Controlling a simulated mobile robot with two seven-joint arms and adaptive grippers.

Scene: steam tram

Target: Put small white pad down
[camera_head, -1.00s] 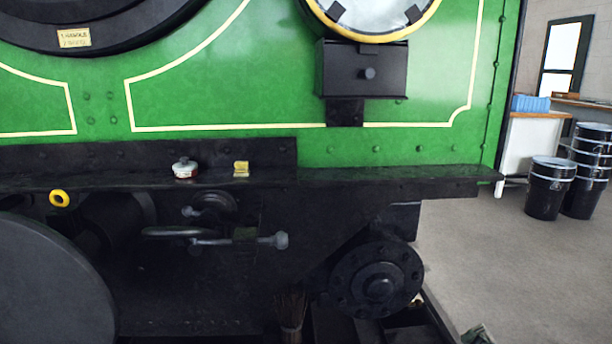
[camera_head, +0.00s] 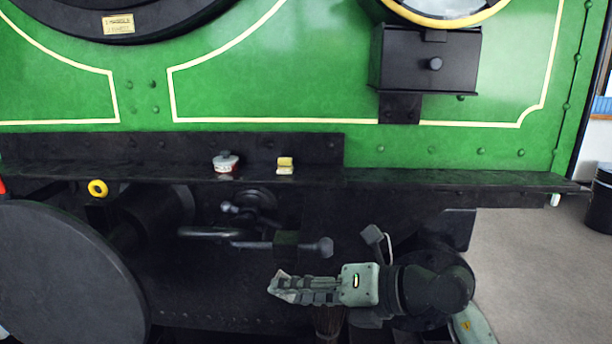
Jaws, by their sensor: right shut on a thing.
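My right gripper (camera_head: 285,288) comes in from the lower right, with its fingers pointing left, in front of the dark underside of the tram. Its fingers are closed together. A pale patch shows at the fingertips, which fits a small white pad, but its outline is hard to tell from the grey fingers. The gripper is below the black running-board ledge (camera_head: 440,180) and apart from it. My left gripper is not in view.
A small white-and-red round tin (camera_head: 226,162) and a small yellow block (camera_head: 285,166) stand on the ledge. A black box (camera_head: 425,58) is fixed to the green tram side. The ledge right of the yellow block is clear. A black drum (camera_head: 600,205) stands at the far right.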

